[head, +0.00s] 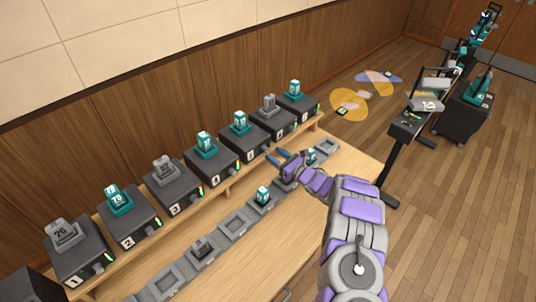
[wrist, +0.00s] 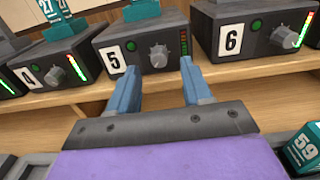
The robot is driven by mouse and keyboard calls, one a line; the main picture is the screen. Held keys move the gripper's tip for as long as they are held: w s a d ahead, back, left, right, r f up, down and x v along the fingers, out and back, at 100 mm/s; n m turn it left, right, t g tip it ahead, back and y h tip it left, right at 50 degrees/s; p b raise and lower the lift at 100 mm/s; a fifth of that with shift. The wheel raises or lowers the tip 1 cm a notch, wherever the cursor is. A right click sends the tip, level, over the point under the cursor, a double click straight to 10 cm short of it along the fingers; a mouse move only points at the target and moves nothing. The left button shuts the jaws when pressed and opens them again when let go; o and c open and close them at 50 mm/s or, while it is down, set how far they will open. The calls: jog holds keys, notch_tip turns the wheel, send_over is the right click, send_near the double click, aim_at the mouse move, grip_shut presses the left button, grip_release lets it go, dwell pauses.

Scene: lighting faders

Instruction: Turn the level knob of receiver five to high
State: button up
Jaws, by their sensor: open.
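Receiver five (wrist: 140,30) is a dark box with a white "5" label at the top middle of the wrist view. In the head view it is on the shelf (head: 245,143) with a teal device on top. Its grey ribbed level knob (wrist: 158,55) faces me, between a green button (wrist: 131,46) and a level meter (wrist: 184,42) that looks mostly dim. I cannot tell exactly where the knob points. My gripper (wrist: 158,67) is open, with its blue fingers on either side of the knob and apparently short of it. The gripper also shows in the head view (head: 277,155).
Receiver four (wrist: 45,65) and receiver six (wrist: 255,30) flank it with brightly lit meters. The wooden shelf edge (wrist: 80,100) runs below. A row of grey trays lies on the counter, and a teal pack (wrist: 304,150) marked 59 is at the lower right.

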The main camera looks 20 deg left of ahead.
aim_at(266, 151)
jog(key=shift+w+a+r, duration=0.15)
jog(key=shift+w+a, duration=0.2)
jog(key=shift+w, duration=0.05)
jog(key=shift+w+a, duration=0.1)
jog(key=shift+a, duration=0.3)
jog(key=shift+a+f+b, duration=0.15)
jog(key=shift+a, duration=0.55)
jog(key=shift+a+f+b, duration=0.1)
jog(key=shift+a+b, duration=0.05)
jog(key=shift+a, duration=0.5)
jog(key=shift+w+d+r, duration=0.1)
jog(key=shift+d+r, duration=0.05)
jog(key=shift+d, duration=0.55)
jog(key=c, duration=0.4)
jog(key=shift+d, duration=0.1)
jog(key=shift+c, duration=0.5)
jog(key=shift+a, duration=0.2)
grip_shut()
